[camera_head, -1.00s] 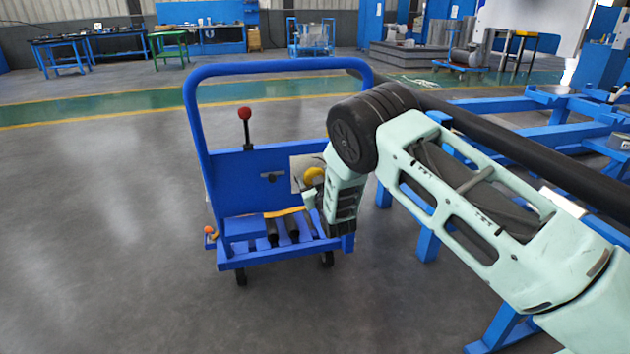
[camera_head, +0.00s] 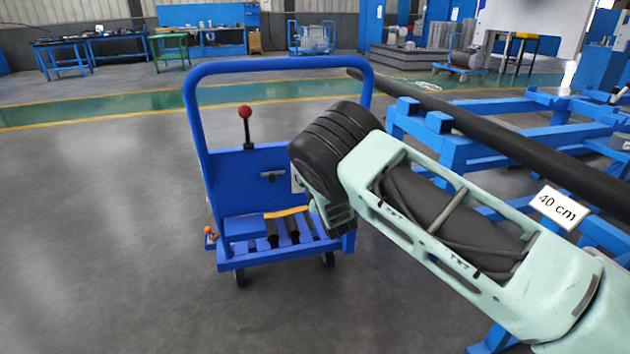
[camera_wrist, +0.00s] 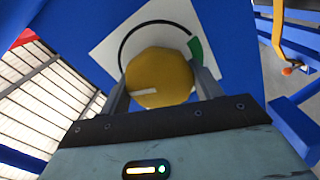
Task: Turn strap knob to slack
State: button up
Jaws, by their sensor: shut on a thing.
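The yellow strap knob (camera_wrist: 160,75) sits on a white dial plate (camera_wrist: 105,50) on the cart's blue panel. The plate carries a black arc and a green patch (camera_wrist: 196,49) at its right. The knob's pale pointer mark lies at its lower left in the wrist view, away from the green patch. My gripper (camera_wrist: 162,82) is shut on the knob, one finger on each side. In the head view my forearm and wrist hide the knob and fingers; only a sliver of plate shows.
The blue cart (camera_head: 235,185) has a red-topped lever (camera_head: 245,113), a black handle (camera_head: 272,177) and a yellow strap (camera_head: 287,211) over its deck. A blue frame with a long black pipe (camera_head: 520,150) stands close at right. Floor at left is clear.

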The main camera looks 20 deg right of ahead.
jog(key=shift+f+n, duration=0.2)
jog(key=shift+n, duration=1.8)
jog(key=o, duration=1)
jog(key=shift+r, duration=0.1)
jog(key=shift+s, duration=0.15)
jog(key=shift+s, duration=0.3)
jog(key=s+p, duration=0.2)
jog(key=s, duration=1.4)
jog(key=shift+s+p, duration=0.3)
